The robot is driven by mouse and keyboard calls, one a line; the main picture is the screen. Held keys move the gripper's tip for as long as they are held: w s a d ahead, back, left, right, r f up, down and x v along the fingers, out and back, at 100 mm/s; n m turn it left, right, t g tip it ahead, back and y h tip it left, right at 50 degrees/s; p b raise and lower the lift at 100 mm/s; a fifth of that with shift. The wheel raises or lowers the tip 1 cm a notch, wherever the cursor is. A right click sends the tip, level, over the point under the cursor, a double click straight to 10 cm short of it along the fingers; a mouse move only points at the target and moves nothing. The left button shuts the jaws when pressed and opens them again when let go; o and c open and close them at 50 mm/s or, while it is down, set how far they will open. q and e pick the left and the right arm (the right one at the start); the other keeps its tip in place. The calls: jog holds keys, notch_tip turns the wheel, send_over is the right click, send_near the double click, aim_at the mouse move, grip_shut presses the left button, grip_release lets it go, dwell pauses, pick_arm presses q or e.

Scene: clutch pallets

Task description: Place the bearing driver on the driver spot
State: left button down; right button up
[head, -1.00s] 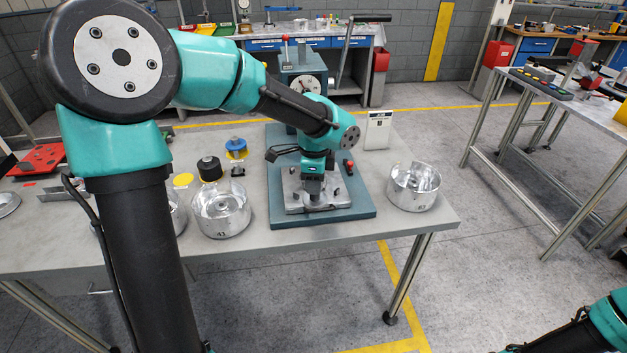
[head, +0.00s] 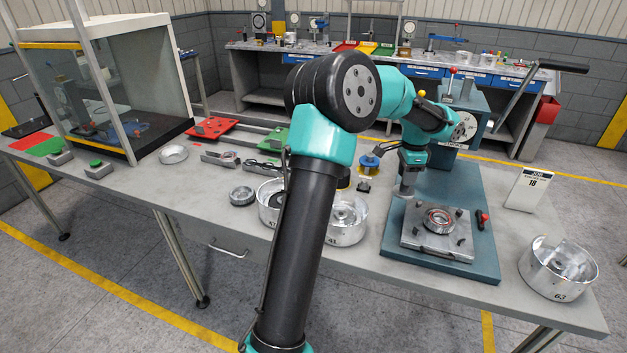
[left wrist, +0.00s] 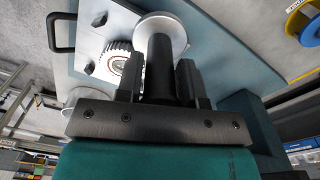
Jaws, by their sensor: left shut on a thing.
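My left gripper (head: 408,176) hangs at the left side of the press plate (head: 416,245). I cannot tell whether the disc touches the plate. A ring-shaped bearing (head: 438,220) sits in the plate's middle. The driver spot is not clearly visible; my left arm covers part of the table. My right gripper is out of view.
A blue piece (head: 369,163) on a yellow base stands left of the gripper. The press (head: 465,120) and its long lever rise behind. Silver housings stand left (head: 346,222) and right (head: 560,268) of the press. A job card (head: 527,188) stands at right.

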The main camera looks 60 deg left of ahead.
pick_arm(q)
jog(key=s+a+f+n, duration=0.1)
jog(key=s+a+n, duration=0.2)
jog(key=a, duration=0.9)
jog(key=s+a+f+n, duration=0.1)
jog(key=s+a+n, duration=0.3)
jog(key=a, duration=0.7)
jog(key=s+a+f+n, duration=0.1)
jog(key=s+a+n, duration=0.2)
jog(key=a, duration=0.9)
jog(key=shift+s+a+n, duration=0.3)
jog(key=shift+s+n, duration=0.05)
jog(key=shift+n, duration=0.15)
jog(key=shift+f, duration=0.1)
notch_tip(320, 180, down, 6)
jog(key=shift+f, duration=0.1)
jog(key=shift+f, duration=1.8)
jog(key=shift+f, duration=0.1)
